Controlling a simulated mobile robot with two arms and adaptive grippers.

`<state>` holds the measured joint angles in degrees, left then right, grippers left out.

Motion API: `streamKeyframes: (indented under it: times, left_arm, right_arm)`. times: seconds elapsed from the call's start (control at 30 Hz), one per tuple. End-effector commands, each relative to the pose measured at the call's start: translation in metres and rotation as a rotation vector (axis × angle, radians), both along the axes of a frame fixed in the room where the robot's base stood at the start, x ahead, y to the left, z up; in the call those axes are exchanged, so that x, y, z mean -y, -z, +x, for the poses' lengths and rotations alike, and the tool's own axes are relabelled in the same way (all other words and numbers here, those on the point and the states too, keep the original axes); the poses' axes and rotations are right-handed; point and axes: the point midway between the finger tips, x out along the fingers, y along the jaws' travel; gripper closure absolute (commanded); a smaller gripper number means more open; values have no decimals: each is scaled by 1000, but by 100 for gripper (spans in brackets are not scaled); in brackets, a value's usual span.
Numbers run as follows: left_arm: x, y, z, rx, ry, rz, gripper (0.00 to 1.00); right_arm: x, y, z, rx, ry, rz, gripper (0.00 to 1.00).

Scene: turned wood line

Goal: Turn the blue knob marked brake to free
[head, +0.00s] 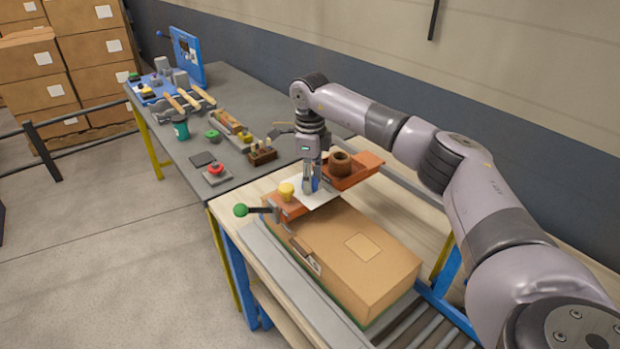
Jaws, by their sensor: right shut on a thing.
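My right gripper (311,186) points straight down over an orange box-like unit with a pale top plate (322,202) in the head view. Its fingers are shut on the blue knob (316,184), of which only a little blue shows between and beside them. The knob's mark and the way it points are too small and too covered to read. A yellow knob (286,191) stands on the orange part to its left. A lever with a green ball (240,210) sticks out to the left. My left gripper is not in view.
A cardboard box (362,252) lies in front of the unit, near grey rollers. A brown cup-like piece (341,163) stands in an orange tray (362,172) behind. A grey bench (247,96) holds a red button (215,169), mallets and other small items.

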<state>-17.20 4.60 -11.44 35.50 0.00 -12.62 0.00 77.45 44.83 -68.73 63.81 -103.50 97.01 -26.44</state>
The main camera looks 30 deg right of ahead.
Motion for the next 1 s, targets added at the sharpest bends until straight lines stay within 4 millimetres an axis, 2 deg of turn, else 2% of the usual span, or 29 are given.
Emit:
streamKeyframes:
  times: [0.3, 0.83, 0.87, 1.0]
  left_arm:
    - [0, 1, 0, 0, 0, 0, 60]
    - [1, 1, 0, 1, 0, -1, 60]
    - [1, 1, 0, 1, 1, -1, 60]
    - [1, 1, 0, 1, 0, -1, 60]
  right_arm:
    - [0, -1, 1, 4, -111, 1, 94]
    - [0, -1, 1, 3, -131, 0, 94]
    - [0, -1, 1, 3, -131, 0, 64]
    - [0, -1, 1, 2, -130, 1, 57]
